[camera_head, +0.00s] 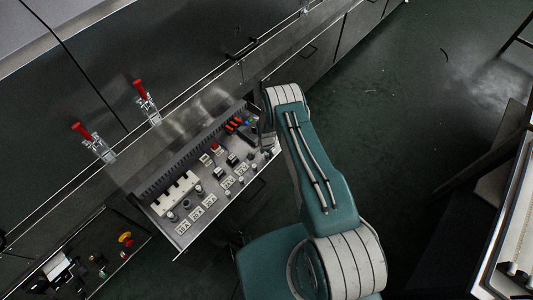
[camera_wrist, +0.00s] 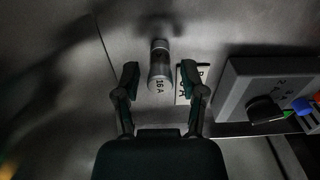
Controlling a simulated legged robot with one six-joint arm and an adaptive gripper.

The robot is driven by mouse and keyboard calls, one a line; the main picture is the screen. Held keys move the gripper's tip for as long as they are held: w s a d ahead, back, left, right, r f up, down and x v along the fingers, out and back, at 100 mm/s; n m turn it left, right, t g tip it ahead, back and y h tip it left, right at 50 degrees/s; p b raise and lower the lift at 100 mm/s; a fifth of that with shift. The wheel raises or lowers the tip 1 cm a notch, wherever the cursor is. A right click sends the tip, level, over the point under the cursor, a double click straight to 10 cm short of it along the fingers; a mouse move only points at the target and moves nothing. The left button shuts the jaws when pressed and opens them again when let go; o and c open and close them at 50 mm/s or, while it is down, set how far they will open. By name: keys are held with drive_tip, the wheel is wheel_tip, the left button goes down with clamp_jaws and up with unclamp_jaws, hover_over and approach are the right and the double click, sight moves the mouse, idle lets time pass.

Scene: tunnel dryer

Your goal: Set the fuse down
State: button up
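The fuse (camera_wrist: 160,66) is a grey cylinder marked "16 A", in the middle of the wrist view. It is on or just above a bare metal surface (camera_wrist: 75,85); contact at its base is not clear. My gripper (camera_wrist: 160,78) has its two fingers apart, one on each side of the fuse, with a visible gap on both sides. A white label plate (camera_wrist: 183,85) lies beside the fuse, partly hidden by the right finger. In the head view, my gripper (camera_head: 268,143) is over the right end of the open component tray (camera_head: 178,240), and the fuse cannot be made out there.
A grey box with a black knob (camera_wrist: 265,108) stands close to the right of my gripper. The tray also holds a white block (camera_head: 176,190) and several small parts with labels. Two red-handled clamps (camera_head: 142,92) stand on the ledge behind.

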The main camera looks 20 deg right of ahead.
idle(0.3)
wheel_tip(320, 180, up, 30)
drive_tip(key=w+r+n+t, duration=0.1)
drive_tip(key=w+n, duration=0.1)
drive_tip(key=s+r+n+t, duration=0.1)
drive_tip(key=s+r+n, duration=0.15)
drive_tip(key=r, duration=0.65)
drive_tip(key=s+r+n+t, duration=0.1)
drive_tip(key=s+r, duration=0.3)
drive_tip(key=r, duration=0.4)
drive_tip(key=s+a+r+n+t, duration=0.1)
drive_tip(key=s+r+n, duration=0.1)
drive_tip(key=s+r, duration=0.95)
drive_tip(key=s+r+n+t, duration=0.1)
drive_tip(key=s+r+n, duration=0.2)
drive_tip(key=s, duration=1.1)
drive_tip(key=shift+a+r+n+t, duration=0.15)
drive_tip(key=shift+r+n+t, duration=0.2)
drive_tip(key=shift+r, duration=0.25)
drive_tip(key=shift+a, duration=0.15)
